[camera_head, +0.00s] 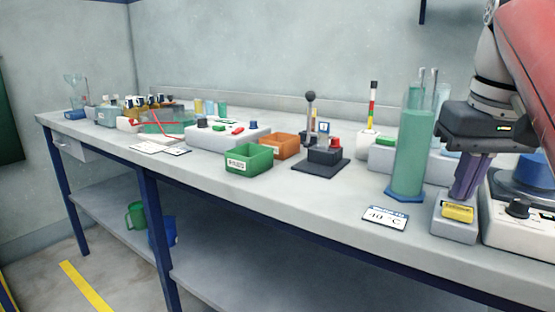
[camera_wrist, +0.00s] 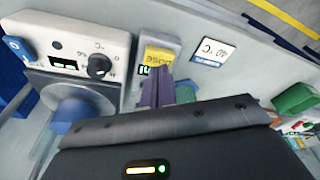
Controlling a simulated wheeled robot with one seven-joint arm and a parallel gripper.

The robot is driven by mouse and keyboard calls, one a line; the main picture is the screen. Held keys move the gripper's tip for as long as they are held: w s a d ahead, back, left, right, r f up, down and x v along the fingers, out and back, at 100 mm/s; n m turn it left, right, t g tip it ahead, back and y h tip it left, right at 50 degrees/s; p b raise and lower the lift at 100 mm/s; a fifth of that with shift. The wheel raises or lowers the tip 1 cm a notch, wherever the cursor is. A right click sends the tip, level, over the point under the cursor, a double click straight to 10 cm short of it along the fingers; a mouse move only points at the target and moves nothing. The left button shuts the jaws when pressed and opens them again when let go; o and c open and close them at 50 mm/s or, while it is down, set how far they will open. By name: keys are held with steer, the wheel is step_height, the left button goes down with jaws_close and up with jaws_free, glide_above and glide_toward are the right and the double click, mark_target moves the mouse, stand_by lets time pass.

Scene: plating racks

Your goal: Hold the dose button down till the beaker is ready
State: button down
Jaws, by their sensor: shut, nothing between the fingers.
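The dose button is a yellow block marked DOSE (camera_wrist: 158,56) on a small grey box; it also shows in the head view (camera_head: 458,212). My gripper (camera_head: 463,194) is shut and empty, its purple fingers pointing down at this box, just behind the yellow label. In the wrist view the fingertips (camera_wrist: 153,84) overlap the box by a small green display. I cannot tell whether they press anything. A blue vessel, perhaps the beaker (camera_wrist: 72,106), stands on the white hotplate unit (camera_wrist: 88,42) beside the box; my arm partly hides it in the head view (camera_head: 537,168).
A tall green-filled cylinder (camera_head: 411,145) stands left of my gripper. A card reading 40 °C (camera_head: 385,217) lies near the bench edge. A lever unit (camera_head: 322,158), green bin (camera_head: 249,158) and orange bin (camera_head: 280,144) stand farther left. Some bench front is clear.

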steer(key=shift+f, duration=0.2)
steer(key=shift+f+b, duration=0.65)
steer(key=shift+f, duration=0.15)
steer(key=shift+r, duration=0.15)
stand_by(0.9)
step_height(320, 180, up, 5)
steer(key=p, duration=0.5)
steer(key=shift+r, duration=0.9)
steer(key=shift+s, duration=0.1)
